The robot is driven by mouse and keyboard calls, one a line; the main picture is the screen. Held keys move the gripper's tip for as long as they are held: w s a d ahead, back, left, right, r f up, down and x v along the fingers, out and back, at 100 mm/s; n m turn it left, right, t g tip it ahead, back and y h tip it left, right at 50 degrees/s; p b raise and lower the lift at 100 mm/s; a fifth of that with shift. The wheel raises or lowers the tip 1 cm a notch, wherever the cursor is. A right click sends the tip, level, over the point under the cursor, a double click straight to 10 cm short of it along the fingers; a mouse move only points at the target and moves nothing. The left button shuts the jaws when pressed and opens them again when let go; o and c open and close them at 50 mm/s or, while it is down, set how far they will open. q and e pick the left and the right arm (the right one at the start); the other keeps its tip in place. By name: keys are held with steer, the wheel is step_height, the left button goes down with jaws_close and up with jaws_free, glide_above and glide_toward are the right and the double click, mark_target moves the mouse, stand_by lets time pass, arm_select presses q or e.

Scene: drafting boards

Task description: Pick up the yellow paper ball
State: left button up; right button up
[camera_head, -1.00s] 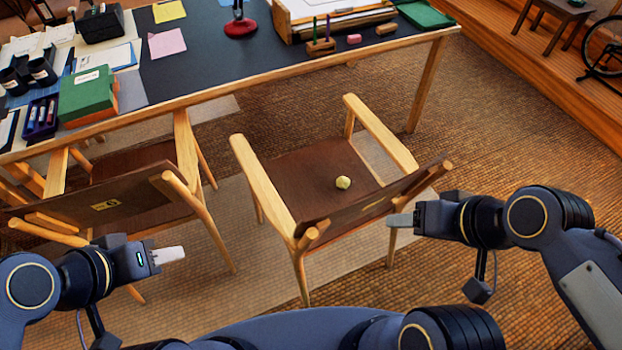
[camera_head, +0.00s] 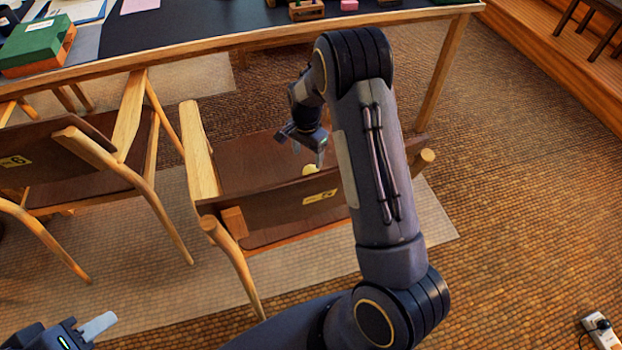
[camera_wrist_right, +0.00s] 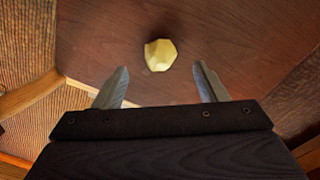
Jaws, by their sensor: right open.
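The yellow paper ball (camera_head: 310,170) rests on the brown seat of a wooden armchair (camera_head: 245,170). In the head view its lower part is hidden by the chair's backrest. My right gripper (camera_head: 308,158) is over the seat, close to the ball. In the right wrist view the ball (camera_wrist_right: 160,55) lies beyond and roughly midway between the two open fingertips (camera_wrist_right: 160,75), with nothing held. My left gripper (camera_head: 98,326) is at the lower left, away from the chair; one pale finger shows, and its opening is unclear.
The chair's backrest (camera_head: 285,208) stands on the near side of the seat, and my right arm reaches over it. A second chair (camera_head: 80,165) stands to the left. The drafting table (camera_head: 200,40) is behind. The floor at the right is largely clear.

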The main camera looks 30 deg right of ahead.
mark_target(309, 170)
steer(key=f, duration=0.2)
steer(key=f+b, duration=0.1)
steer(key=f, duration=0.2)
steer(key=f+b, duration=0.1)
steer(key=f, duration=0.2)
steer(key=shift+d+f, duration=0.25)
steer(key=shift+c, duration=0.2)
steer(key=c, duration=1)
